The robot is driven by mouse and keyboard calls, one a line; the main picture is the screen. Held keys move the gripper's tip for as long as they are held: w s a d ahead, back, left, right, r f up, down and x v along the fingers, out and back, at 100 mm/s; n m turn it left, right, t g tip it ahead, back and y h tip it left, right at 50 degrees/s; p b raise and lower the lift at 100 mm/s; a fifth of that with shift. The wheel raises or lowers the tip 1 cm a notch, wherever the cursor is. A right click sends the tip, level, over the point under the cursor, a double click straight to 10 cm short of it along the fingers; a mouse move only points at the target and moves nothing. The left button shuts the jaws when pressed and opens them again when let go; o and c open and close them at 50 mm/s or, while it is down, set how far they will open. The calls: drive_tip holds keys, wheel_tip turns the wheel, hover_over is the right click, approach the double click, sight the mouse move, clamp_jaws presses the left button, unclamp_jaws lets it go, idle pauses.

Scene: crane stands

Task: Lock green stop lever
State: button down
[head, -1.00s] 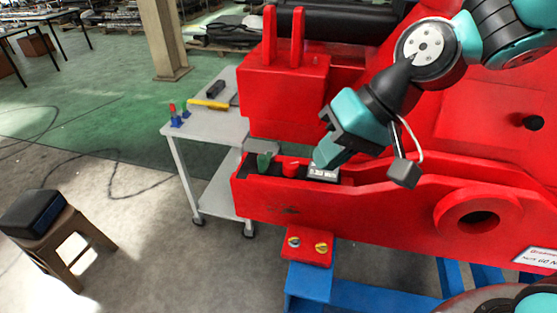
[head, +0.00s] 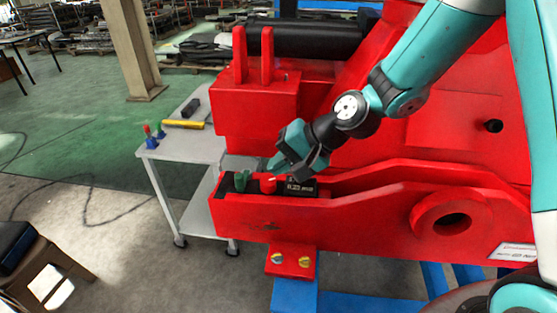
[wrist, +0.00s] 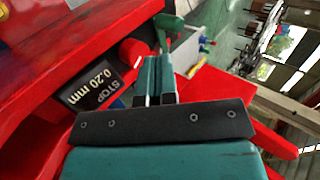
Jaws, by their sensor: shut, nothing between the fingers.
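The green stop lever (head: 242,179) stands upright in the red frame's slot in the head view. In the wrist view the green lever (wrist: 167,28) shows just beyond the fingertips. A red knob (head: 268,186) is to its right, and it also shows in the wrist view (wrist: 133,50). A black display (head: 301,188) reading "STOP 0.20 mm" in the wrist view (wrist: 92,85) is right of the knob. My gripper (head: 276,166) is shut and empty, above the knob and right of the lever. Whether the fingertips (wrist: 155,88) touch the lever cannot be told.
A red block with two upright prongs (head: 255,100) stands behind the slot. The red side wall (head: 370,210) runs in front of it. A grey trolley (head: 185,145) with tools is at the left. A red plate with two yellowish knobs (head: 291,261) is below.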

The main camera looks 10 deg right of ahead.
sight(244, 185)
drive_tip(key=p+x, duration=0.1)
drive_tip(key=x, duration=0.6)
